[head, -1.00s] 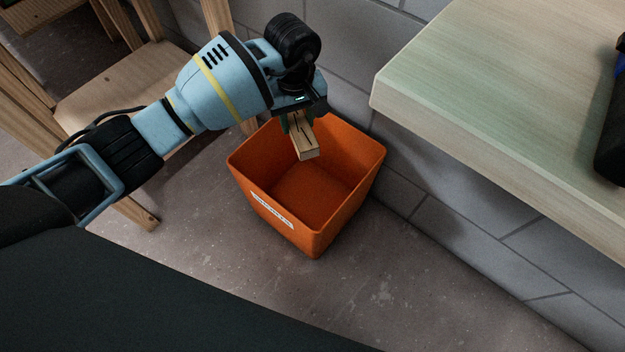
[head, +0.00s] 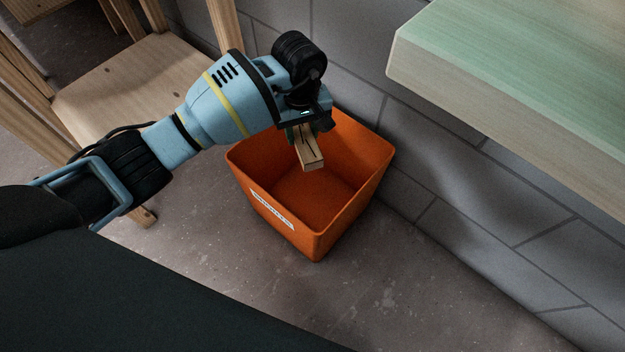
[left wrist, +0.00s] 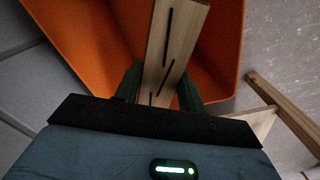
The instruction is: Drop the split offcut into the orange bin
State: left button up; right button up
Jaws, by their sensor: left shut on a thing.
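The split offcut (head: 311,157) is a short pale wooden piece with dark cracks along it. My left gripper (head: 298,134) is shut on it and holds it over the orange bin (head: 262,203), with its free end pointing down toward the opening. In the left wrist view the offcut (left wrist: 178,38) sits between the two green fingers of my left gripper (left wrist: 160,88), with the orange bin (left wrist: 222,50) behind it. The bin stands on the floor, has a white label on its front, and the part of its inside that shows looks empty. My right gripper is not in view.
A wooden chair (head: 135,80) stands to the left of the bin, behind my left arm. A pale green-topped bench (head: 520,70) juts in at the upper right. A grey block wall (head: 450,170) is close behind the bin. Bare concrete floor (head: 400,300) lies in front.

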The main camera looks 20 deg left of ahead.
pick_arm(q)
jog(key=shift+f, duration=0.4)
jog(key=o, duration=1.1)
jog(key=shift+r, duration=0.25)
notch_tip(320, 180, up, 6)
jog(key=shift+r+p, duration=0.15)
jog(key=shift+p, duration=1)
jog(key=shift+r, duration=0.55)
